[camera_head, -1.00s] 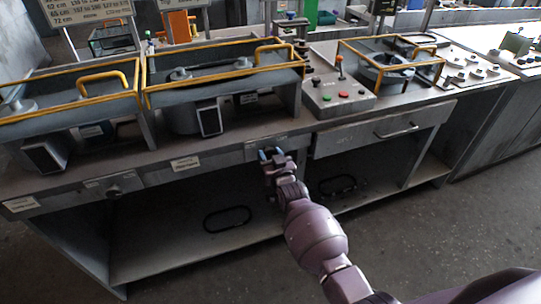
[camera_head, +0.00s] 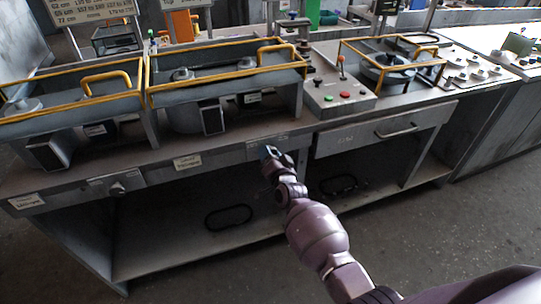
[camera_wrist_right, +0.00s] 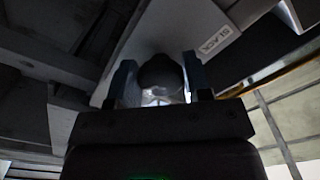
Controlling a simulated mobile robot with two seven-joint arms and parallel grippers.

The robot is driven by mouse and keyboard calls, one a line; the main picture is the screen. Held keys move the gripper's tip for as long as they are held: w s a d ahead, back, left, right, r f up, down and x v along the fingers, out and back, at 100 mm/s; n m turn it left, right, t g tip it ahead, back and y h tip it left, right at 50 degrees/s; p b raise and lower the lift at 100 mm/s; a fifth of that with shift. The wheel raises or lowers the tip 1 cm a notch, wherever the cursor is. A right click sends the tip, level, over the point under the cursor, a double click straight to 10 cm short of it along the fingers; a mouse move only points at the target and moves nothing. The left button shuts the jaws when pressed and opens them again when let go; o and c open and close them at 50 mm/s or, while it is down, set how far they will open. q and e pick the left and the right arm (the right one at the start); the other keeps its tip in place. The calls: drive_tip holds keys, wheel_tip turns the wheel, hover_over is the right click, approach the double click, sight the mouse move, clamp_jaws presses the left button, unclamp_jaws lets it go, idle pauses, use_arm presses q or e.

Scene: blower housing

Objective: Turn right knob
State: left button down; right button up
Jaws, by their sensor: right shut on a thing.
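The right knob (camera_wrist_right: 160,76) is a dark round knob on the bench's front panel, seen in the right wrist view between the two fingers of my right gripper (camera_wrist_right: 157,84). The gripper is shut on it. In the head view my right gripper (camera_head: 270,155) is at the front panel below the middle unit, and it hides the knob there. Another knob (camera_head: 117,188) sits on the front panel further left, with no gripper near it. My left gripper is not in view.
The metal bench (camera_head: 190,150) carries units with yellow frames and a control box (camera_head: 340,95) with coloured buttons. A drawer (camera_head: 380,132) with a handle is right of my gripper. A lower shelf (camera_head: 190,245) lies beneath. The floor in front is clear.

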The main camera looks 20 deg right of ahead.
idle(0.5)
drive_tip(key=o, duration=0.9)
drive_tip(key=shift+s, duration=0.1)
drive_tip(key=s+p, duration=0.1)
drive_tip(key=s, duration=0.9)
drive_tip(key=shift+s+d, duration=0.15)
drive_tip(key=shift+s, duration=0.15)
drive_tip(key=shift+f, duration=0.1)
